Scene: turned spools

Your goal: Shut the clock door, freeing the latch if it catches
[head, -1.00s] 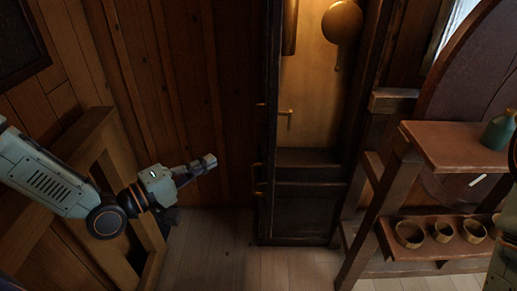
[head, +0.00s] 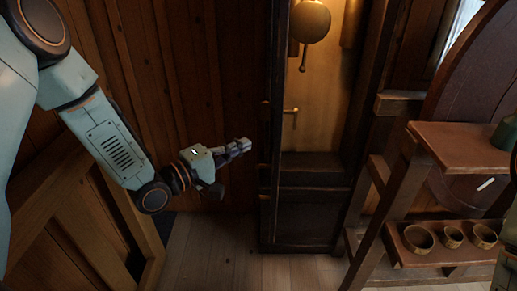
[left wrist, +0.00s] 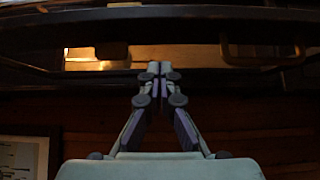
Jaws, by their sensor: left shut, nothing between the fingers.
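The tall dark clock case (head: 315,215) stands open in the middle of the head view, its lit interior showing a round brass pendulum bob (head: 310,20). A narrow dark upright, apparently the clock door (head: 276,120) seen nearly edge-on, runs along the case's left side. A small brass piece, perhaps the latch (head: 291,111), shows against the lit back; whether it catches I cannot tell. My left gripper (head: 244,146) is shut and empty, just left of the upright. In the left wrist view its closed fingertips (left wrist: 160,68) point towards dark framing and a lit strip. My right gripper is out of view.
A wooden shelf stand (head: 470,145) at the right holds a green bottle (head: 504,134) and several bowls (head: 452,237). A wooden frame (head: 85,225) stands at lower left under my left arm. Bare floor (head: 215,245) lies between frame and clock.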

